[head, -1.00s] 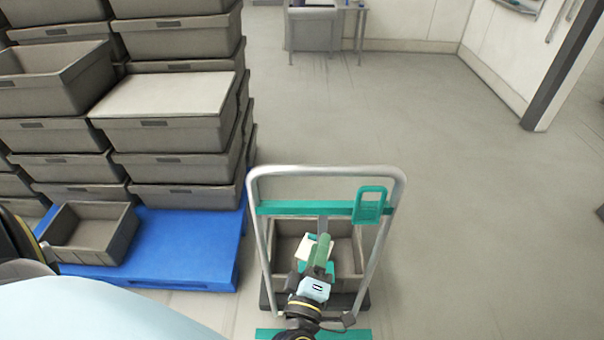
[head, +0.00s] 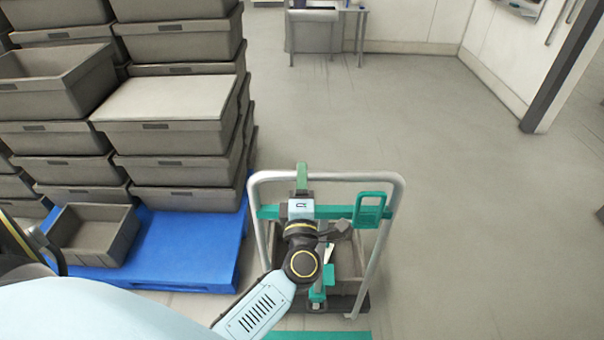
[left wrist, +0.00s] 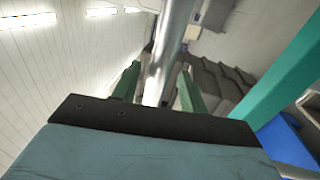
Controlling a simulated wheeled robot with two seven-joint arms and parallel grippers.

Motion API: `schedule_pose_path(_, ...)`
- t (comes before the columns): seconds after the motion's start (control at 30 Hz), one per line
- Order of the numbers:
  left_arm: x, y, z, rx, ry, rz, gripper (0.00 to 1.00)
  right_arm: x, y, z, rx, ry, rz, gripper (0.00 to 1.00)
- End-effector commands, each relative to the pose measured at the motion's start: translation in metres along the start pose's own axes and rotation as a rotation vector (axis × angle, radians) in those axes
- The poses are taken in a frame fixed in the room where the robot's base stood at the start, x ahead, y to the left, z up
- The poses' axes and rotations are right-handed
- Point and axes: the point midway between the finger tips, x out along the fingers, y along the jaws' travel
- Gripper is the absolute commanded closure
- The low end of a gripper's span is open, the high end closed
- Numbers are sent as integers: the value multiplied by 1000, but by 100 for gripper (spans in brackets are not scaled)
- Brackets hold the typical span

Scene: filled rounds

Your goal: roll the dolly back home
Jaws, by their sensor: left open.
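The dolly stands upright in front of me, with a bent metal push handle (head: 392,205) and a teal crossbar (head: 335,212). A grey crate (head: 375,245) sits on its deck, partly hidden by my left arm. My left gripper (head: 302,172) is at the top bar of the handle, left of its middle. In the left wrist view its two green fingers (left wrist: 158,88) are apart, with the metal bar (left wrist: 173,40) running between them; I cannot tell whether they touch it. My right gripper is out of view.
A blue pallet (head: 190,245) with stacked grey bins (head: 165,135) stands close on the left. A teal strip (head: 320,335) lies on the floor at the near side of the dolly. A table (head: 325,30) stands at the back. The floor (head: 460,210) to the right is clear.

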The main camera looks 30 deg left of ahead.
Motion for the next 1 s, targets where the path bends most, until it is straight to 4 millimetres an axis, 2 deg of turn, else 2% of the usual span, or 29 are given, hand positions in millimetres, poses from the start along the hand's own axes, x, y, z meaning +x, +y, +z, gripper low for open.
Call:
schedule_pose_path(0.17, 13, 0, 0, 1, 0, 0, 57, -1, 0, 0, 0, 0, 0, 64)
schedule_pose_path(0.47, 14, 0, 0, 1, 0, 0, 58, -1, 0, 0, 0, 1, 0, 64)
schedule_pose_path(0.7, 14, 0, 0, 1, 0, 0, 89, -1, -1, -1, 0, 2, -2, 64)
schedule_pose_path(0.8, 14, 0, 0, 1, 0, 0, 100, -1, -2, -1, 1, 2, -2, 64)
schedule_pose_path(1.0, 14, 0, 0, 1, 0, 0, 100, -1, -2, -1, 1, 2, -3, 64)
